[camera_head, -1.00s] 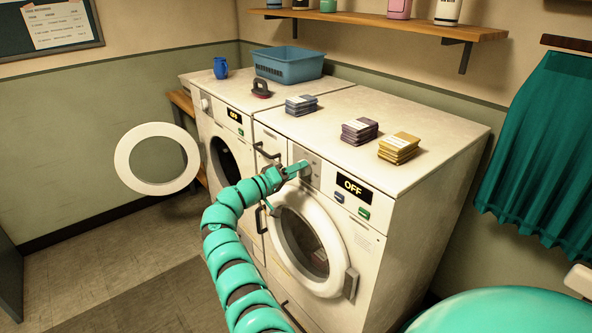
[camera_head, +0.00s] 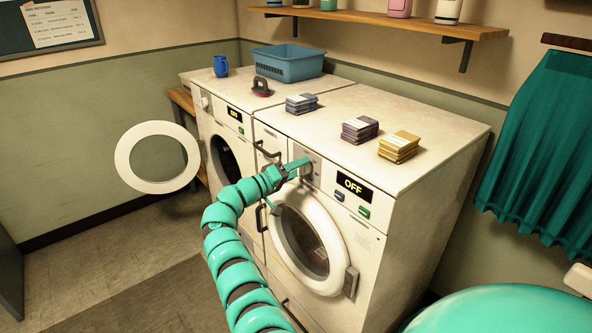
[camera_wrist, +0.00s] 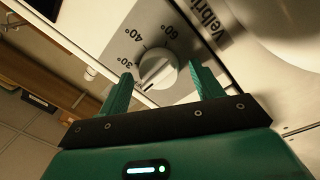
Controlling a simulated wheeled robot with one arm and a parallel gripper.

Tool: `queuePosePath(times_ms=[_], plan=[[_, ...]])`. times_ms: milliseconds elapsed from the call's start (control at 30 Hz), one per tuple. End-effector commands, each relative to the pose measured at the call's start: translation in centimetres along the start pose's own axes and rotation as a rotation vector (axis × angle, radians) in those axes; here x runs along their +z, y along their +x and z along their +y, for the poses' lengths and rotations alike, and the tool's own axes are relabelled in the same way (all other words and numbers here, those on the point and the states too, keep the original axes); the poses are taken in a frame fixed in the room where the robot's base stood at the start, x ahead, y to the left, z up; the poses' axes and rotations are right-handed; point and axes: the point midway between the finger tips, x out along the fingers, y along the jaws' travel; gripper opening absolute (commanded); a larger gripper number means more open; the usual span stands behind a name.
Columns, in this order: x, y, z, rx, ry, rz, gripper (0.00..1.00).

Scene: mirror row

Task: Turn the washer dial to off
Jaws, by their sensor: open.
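The washer dial (camera_wrist: 158,72) is a round white knob on a grey panel with 30°, 40° and 60° marks in the wrist view. Its dark pointer line is toward the lower left of the knob. My gripper (camera_wrist: 161,70) is open, with one green finger on each side of the dial; I cannot tell whether they touch it. In the head view my gripper (camera_head: 297,166) is at the control panel of the right-hand machine (camera_head: 372,232) and partly hides the dial. The display (camera_head: 354,187) right of the dial reads OFF.
The right machine's round door (camera_head: 306,237) is shut below my arm. The left machine's door (camera_head: 157,158) stands open. A shelf (camera_head: 390,22) hangs above.

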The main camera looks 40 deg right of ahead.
Motion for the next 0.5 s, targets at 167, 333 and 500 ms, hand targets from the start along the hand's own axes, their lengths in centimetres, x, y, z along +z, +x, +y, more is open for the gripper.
queuePosePath(times_ms=[167,333,500], plan=[[0.0,-1.1,-0.1,-0.002,0.000,0.003,0.65],[0.0,-4.2,-0.1,-0.001,0.002,0.003,0.65],[0.0,-8.1,-0.2,-0.003,0.001,0.003,0.65]])
